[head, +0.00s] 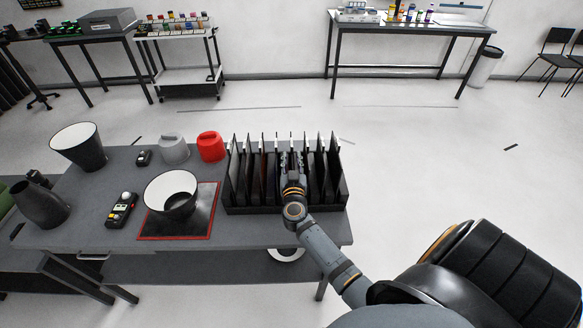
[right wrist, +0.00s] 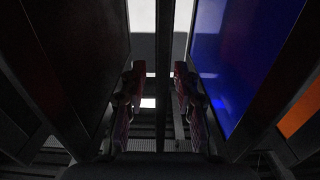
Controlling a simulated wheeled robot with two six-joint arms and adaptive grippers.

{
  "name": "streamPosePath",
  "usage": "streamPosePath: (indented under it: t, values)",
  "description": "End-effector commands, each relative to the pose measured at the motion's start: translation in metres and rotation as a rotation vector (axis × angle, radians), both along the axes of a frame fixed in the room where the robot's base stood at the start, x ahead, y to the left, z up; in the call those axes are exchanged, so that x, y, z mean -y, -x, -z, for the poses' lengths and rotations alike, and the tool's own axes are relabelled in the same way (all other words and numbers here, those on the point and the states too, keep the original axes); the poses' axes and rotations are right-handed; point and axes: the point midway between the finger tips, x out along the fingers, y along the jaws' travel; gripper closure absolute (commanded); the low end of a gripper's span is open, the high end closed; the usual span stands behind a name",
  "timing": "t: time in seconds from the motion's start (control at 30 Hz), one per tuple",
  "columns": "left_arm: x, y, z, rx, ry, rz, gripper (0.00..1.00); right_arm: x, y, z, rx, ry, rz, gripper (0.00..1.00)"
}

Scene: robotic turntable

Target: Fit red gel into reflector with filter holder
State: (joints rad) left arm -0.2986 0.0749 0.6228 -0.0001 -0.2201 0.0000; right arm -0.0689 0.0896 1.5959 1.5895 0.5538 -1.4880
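A black reflector with a white inside (head: 172,206) stands on a dark red-edged mat (head: 148,231) on the grey table. A black rack (head: 334,204) right of it holds several upright dark-framed filters; a reddish strip (head: 263,167) shows among the left ones. I cannot tell which is the red gel. My right gripper (head: 291,162) reaches down among the filters. In the right wrist view its fingers (right wrist: 158,88) are apart, with a thin dark upright bar between them. A blue gel (right wrist: 240,60) is at their right and a dark panel (right wrist: 65,60) at their left. My left gripper is out of view.
Another reflector (head: 79,147), a dark cone-shaped fitting (head: 41,206), a handheld meter (head: 121,210), a grey canister (head: 173,149) and a red one (head: 211,147) stand on the table. An orange gel (right wrist: 300,112) is at the right wrist view's edge. Neighbouring frames leave little side room.

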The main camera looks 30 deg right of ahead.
Motion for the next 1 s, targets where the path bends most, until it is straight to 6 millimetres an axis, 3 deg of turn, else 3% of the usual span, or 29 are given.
streamPosePath:
  t: [0.17, 0.4, 0.87, 1.0]
  values:
    - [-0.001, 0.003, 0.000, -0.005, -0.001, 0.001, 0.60, 0.000, 0.000, 0.000, 0.000, 0.000, 0.000, 0.69]
    - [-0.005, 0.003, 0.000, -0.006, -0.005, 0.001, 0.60, 0.000, 0.000, 0.000, 0.000, 0.000, 0.000, 0.99]
    - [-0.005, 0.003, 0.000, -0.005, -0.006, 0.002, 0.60, 0.000, 0.000, 0.000, -0.001, -0.001, 0.000, 1.00]
    - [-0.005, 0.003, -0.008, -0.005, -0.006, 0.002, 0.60, 0.000, 0.000, -0.014, 0.001, 0.000, 0.000, 1.00]
